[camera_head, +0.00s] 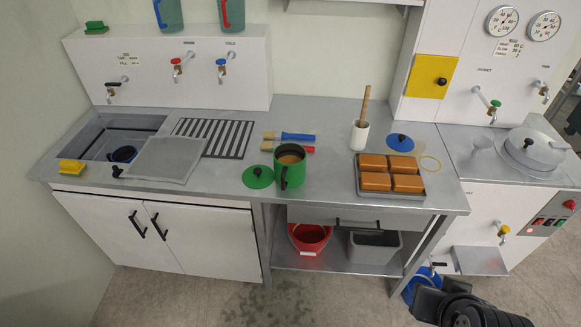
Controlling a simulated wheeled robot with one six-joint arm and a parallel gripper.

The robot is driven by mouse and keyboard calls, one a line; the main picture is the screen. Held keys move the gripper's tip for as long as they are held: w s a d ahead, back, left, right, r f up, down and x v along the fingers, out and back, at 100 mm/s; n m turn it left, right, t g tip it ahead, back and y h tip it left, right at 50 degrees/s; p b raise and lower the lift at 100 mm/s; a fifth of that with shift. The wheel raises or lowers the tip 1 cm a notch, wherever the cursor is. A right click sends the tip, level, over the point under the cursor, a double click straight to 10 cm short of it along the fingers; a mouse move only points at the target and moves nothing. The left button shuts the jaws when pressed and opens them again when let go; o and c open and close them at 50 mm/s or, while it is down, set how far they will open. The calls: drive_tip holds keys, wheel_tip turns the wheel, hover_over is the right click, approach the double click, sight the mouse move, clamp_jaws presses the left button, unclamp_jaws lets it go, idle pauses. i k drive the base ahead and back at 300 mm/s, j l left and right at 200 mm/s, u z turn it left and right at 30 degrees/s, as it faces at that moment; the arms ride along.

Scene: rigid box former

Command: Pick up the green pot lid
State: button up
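The green pot lid (252,178) lies flat on the metal counter, with a small dark knob on top. It is just left of the green pot (290,168), which stands upright, has a dark handle at its front and holds something brown. I cannot tell if lid and pot touch. My gripper (428,290) shows as dark parts at the bottom right, in front of the counter's right end and far from the lid. Its fingers are not clear enough to tell if they are open.
Brushes (290,137) lie behind the pot. A tray of orange-brown blocks (390,178), a blue lid (400,142) and a white holder with a wooden stick (360,133) are to the right. A mesh screen (163,160) and sink (85,140) are left.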

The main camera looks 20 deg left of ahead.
sight(257, 177)
drive_tip(key=u, duration=1.4)
